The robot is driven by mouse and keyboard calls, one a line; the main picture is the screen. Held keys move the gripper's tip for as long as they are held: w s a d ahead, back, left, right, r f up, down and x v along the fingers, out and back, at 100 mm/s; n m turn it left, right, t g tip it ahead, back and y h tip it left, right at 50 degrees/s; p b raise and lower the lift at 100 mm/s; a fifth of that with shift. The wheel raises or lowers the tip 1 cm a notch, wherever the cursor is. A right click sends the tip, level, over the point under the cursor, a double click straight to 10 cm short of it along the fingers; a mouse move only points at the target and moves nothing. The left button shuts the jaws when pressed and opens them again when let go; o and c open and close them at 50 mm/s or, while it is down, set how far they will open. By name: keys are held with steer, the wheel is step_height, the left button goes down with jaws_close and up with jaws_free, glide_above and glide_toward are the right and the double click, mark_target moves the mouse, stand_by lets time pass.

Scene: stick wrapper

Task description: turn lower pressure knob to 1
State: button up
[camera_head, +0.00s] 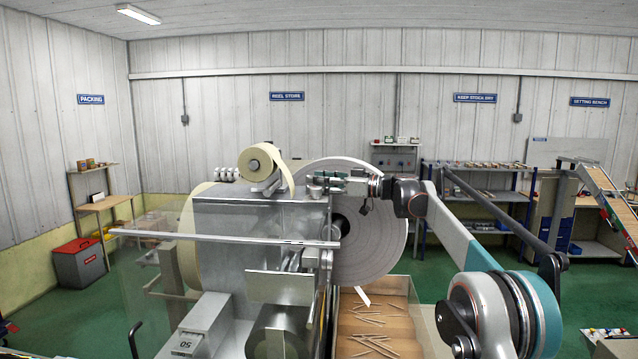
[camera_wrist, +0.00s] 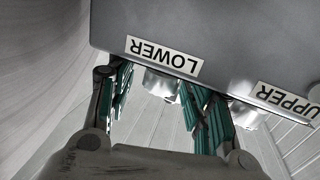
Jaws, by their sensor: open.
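The lower pressure knob (camera_wrist: 162,84) is a pale metal cylinder below the upside-down LOWER label (camera_wrist: 163,55) in the wrist view. My gripper (camera_wrist: 156,92) is open, with one green-padded finger on each side of this knob. A gap shows on the left of the knob; contact on the right cannot be told. In the head view my gripper (camera_head: 338,183) is at the upper right of the machine (camera_head: 225,220). The knob's scale and setting are not readable.
A large white reel (camera_head: 385,245) stands right behind my gripper. A tape roll (camera_head: 258,164) sits on top of the machine to the left. A wooden tray with sticks (camera_head: 365,300) lies below.

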steer(key=v, duration=1.2)
steer(key=shift+w+a, duration=0.1)
steer(key=s+a+n+t+h+b, duration=0.1)
steer(key=s+n+t+b, duration=0.35)
steer(key=n, duration=1.15)
steer(key=n+t+h+b, duration=0.15)
steer(key=n+b, duration=0.65)
steer(key=n, duration=0.8)
steer(key=shift+g, duration=0.3)
steer(key=p+x, duration=0.2)
steer(key=x, duration=1.1)
steer(key=shift+w, duration=0.15)
